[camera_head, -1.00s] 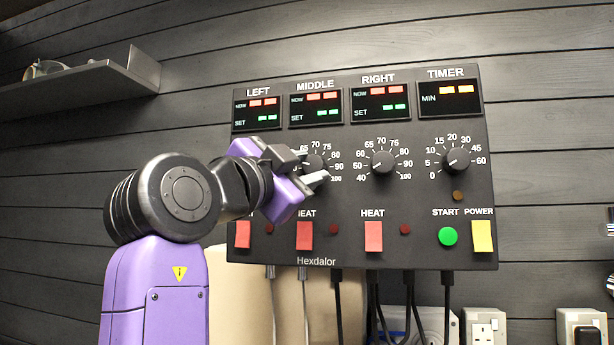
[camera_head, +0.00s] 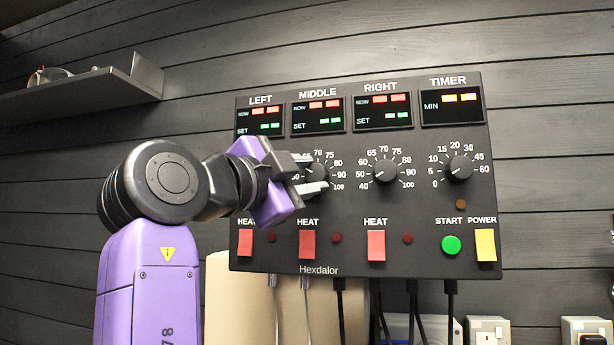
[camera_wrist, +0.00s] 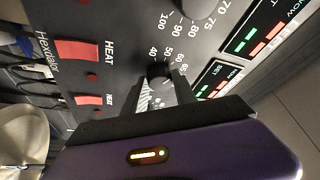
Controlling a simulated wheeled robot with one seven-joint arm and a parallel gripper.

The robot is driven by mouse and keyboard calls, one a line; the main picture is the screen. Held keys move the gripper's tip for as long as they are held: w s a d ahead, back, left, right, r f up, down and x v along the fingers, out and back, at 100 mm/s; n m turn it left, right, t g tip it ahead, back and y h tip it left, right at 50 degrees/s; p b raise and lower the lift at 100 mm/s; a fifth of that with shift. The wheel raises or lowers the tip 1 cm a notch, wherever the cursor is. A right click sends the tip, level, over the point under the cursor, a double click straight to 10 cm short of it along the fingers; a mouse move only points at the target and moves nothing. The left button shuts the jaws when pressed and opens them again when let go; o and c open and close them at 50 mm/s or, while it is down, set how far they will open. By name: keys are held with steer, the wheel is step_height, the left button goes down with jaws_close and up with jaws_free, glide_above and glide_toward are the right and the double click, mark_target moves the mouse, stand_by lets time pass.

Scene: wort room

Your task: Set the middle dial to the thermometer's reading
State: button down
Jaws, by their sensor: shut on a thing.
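The middle dial (camera_head: 320,173) is a black knob on a dark control panel (camera_head: 275,205), with a white scale from 40 to 100. My gripper (camera_head: 312,172) reaches it from the left, one finger above the knob and one below. In the wrist view the fingers of my gripper (camera_wrist: 162,80) are shut on the middle dial's knob (camera_wrist: 158,70). The fingers hide part of the scale and the pointer cannot be read. The middle display (camera_head: 318,112) shows red NOW digits and green SET digits, too small to read. No separate thermometer is seen.
The right dial (camera_head: 386,172) and timer dial (camera_head: 459,167) sit to the right. Red HEAT switches (camera_head: 307,244), the green START button (camera_head: 451,245) and the yellow POWER switch (camera_head: 485,245) line the lower panel. Cables hang below. A shelf (camera_head: 90,90) is at upper left.

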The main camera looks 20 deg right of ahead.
steer(key=c, duration=1)
jaws_free()
steer(key=b+v, duration=0.1)
steer(key=v, duration=0.6)
steer(key=shift+s+a, duration=0.25)
steer(key=shift+a, duration=0.05)
steer(key=shift+f, duration=0.15)
